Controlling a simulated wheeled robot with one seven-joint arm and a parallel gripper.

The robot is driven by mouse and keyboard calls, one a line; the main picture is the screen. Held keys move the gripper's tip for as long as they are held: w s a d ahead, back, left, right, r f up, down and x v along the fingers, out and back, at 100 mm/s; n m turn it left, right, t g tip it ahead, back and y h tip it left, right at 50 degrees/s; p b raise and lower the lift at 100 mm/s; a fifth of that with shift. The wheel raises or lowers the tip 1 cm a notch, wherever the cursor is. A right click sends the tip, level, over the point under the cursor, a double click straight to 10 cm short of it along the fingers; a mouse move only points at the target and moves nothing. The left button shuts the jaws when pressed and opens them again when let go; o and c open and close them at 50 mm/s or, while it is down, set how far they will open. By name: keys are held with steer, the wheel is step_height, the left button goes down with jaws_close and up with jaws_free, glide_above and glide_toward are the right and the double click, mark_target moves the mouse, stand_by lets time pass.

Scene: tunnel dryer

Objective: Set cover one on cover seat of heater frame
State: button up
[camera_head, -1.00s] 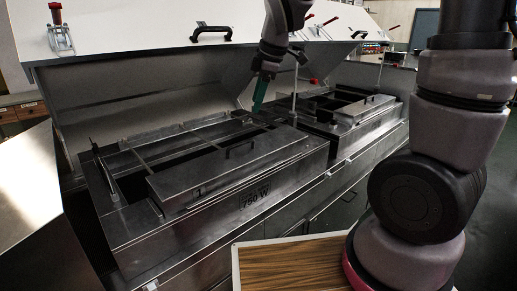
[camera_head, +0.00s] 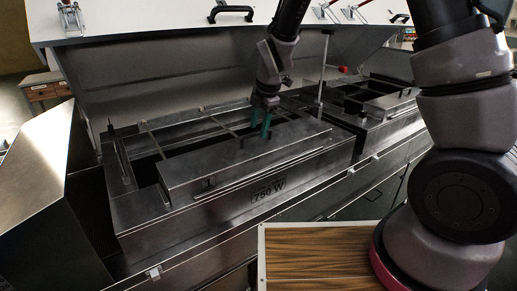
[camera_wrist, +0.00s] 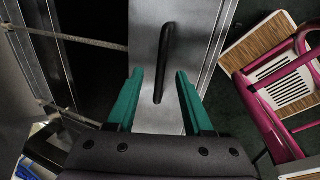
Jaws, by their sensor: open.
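The heater frame (camera_head: 140,215) has an open top with crossbars behind the cover. I cannot make out which part is the cover seat.
A white raised lid (camera_head: 180,40) leans over the back. A second similar frame (camera_head: 395,105) with its own cover stands to the right, with a thin upright rod (camera_head: 323,75) between them. A wood-topped surface (camera_head: 310,255) is in front.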

mark_target(257, 133)
steer(key=x, duration=0.3)
steer(key=shift+a+f, duration=0.1)
steer(key=shift+f, duration=0.2)
jaws_close()
steer(key=shift+r, duration=0.1)
stand_by(1.1)
